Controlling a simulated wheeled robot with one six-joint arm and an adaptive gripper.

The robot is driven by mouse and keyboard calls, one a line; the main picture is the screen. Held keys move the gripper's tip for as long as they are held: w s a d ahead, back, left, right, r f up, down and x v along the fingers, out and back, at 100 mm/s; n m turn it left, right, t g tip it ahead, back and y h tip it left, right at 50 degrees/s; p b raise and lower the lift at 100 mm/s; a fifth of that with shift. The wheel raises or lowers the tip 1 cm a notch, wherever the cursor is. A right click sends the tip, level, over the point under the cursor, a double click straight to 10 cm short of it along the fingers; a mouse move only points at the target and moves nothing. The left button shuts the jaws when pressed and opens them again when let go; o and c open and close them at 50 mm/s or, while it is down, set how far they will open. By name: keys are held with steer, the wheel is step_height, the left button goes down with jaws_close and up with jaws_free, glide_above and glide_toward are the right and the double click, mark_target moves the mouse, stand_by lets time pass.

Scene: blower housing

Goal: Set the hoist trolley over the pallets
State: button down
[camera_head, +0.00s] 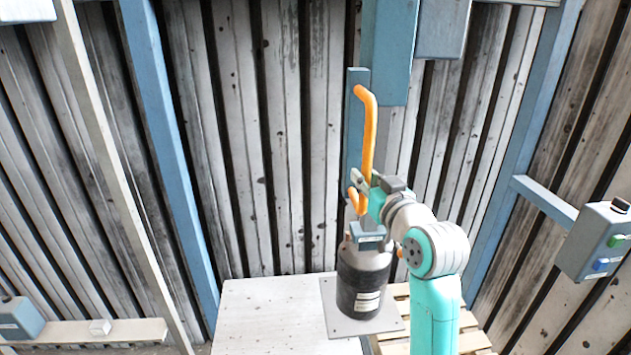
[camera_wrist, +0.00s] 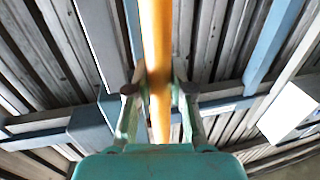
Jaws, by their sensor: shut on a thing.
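My gripper (camera_head: 364,184) is shut on a long orange handle (camera_head: 369,125), which runs beside a blue upright bar (camera_head: 354,120). In the wrist view the orange handle (camera_wrist: 156,50) passes between the two fingers of my gripper (camera_wrist: 159,90). An orange hook (camera_head: 354,201) shows just below the gripper. Under it a dark cylindrical unit (camera_head: 358,295) stands upright over a grey square plate (camera_head: 342,324). I cannot tell whether it hangs or rests. Wooden pallet slats (camera_head: 472,341) show at the lower right, partly hidden by my arm. The trolley itself is not clearly identifiable.
A pale flat-topped block (camera_head: 265,315) lies left of the plate. A grey control box (camera_head: 596,240) with green and blue buttons stands at the right on a blue rail. A blue box (camera_head: 18,318) sits low left. Blue posts (camera_head: 170,150) line the metal wall.

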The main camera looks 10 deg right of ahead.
steer(key=s+d, duration=0.1)
steer(key=d, duration=3)
steer(key=shift+d, duration=0.1)
steer(key=c, duration=1)
jaws_free()
steer(key=shift+d, duration=0.1)
steer(key=s, duration=0.4)
steer(key=s+d, duration=0.1)
steer(key=s, duration=0.3)
steer(key=s+d, duration=0.1)
steer(key=s, duration=0.2)
steer(key=shift+s, duration=0.4)
